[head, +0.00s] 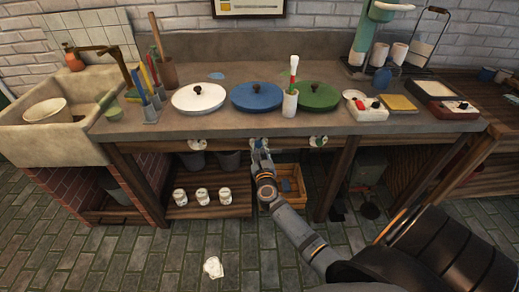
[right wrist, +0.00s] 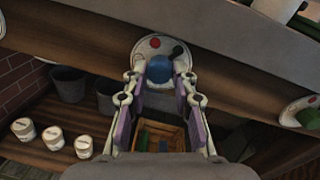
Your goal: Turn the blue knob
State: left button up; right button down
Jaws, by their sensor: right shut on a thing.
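The blue knob (right wrist: 159,70) sits on a round pale plate (right wrist: 153,48) with a red dot and a dark mark, on the front edge of the bench. My right gripper (right wrist: 165,78) is shut on the blue knob, its two fingers on either side of it. In the head view my right gripper (head: 261,150) is at the bench's front edge, below the blue disc, and hides most of that knob. My left gripper is not in view.
A white knob plate (head: 197,144) and a green knob (head: 318,141) flank it. White, blue (head: 257,97) and green lidded discs stand on the bench. A wooden crate (head: 290,185) and several white jars (head: 201,195) are below.

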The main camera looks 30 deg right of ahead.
jog(key=shift+r+n+p, duration=0.3)
jog(key=shift+n+p, duration=1)
jog(key=shift+p, duration=0.15)
jog(key=n+p, duration=0.3)
jog(key=shift+n, duration=0.3)
jog(key=n+g+p, duration=0.1)
jog(key=n+p, duration=0.4)
jog(key=n, duration=0.1)
jog(key=shift+a+n, duration=0.1)
jog(key=shift+n, duration=0.3)
jog(key=n+p, duration=0.1)
jog(key=n, duration=0.1)
jog(key=n+p, duration=0.2)
jog(key=n, duration=0.1)
jog(key=shift+w+g+h, duration=0.1)
jog(key=shift+g+h, duration=0.2)
jog(key=shift+h, duration=0.1)
jog(key=shift+a+f+n+h+p, duration=0.1)
jog(key=shift+n+h+p, duration=0.3)
jog(key=shift+n, duration=1.7)
jog(key=c, duration=1.1)
grip_release()
